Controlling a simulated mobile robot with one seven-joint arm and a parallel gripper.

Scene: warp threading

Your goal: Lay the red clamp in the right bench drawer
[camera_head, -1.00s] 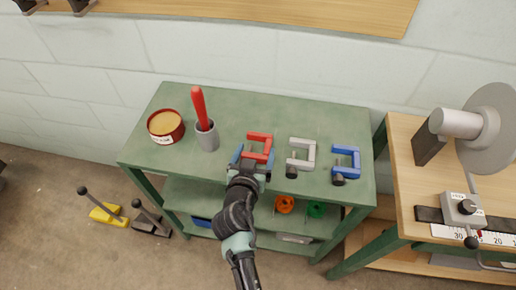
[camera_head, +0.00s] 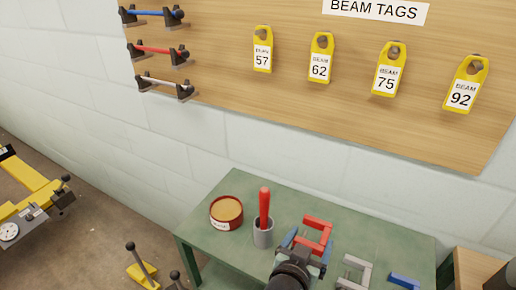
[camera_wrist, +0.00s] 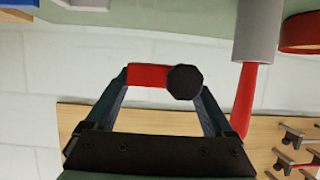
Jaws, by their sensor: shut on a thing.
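The red clamp (camera_head: 319,232) is between the fingers of my gripper (camera_head: 306,250), above the green bench in the head view. In the wrist view, my gripper (camera_wrist: 160,82) is shut on the red clamp (camera_wrist: 148,75), with the clamp's dark round knob (camera_wrist: 184,82) facing the camera. Part of the clamp is hidden in the wrist view. The right bench drawer does not show in either current view.
On the green bench (camera_head: 215,262) stand a round tin (camera_head: 226,212) and a grey cup (camera_head: 263,238) with a red handle. A grey clamp (camera_head: 354,270) and a blue clamp (camera_head: 404,281) lie to the right. A wooden table (camera_head: 480,268) is at far right.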

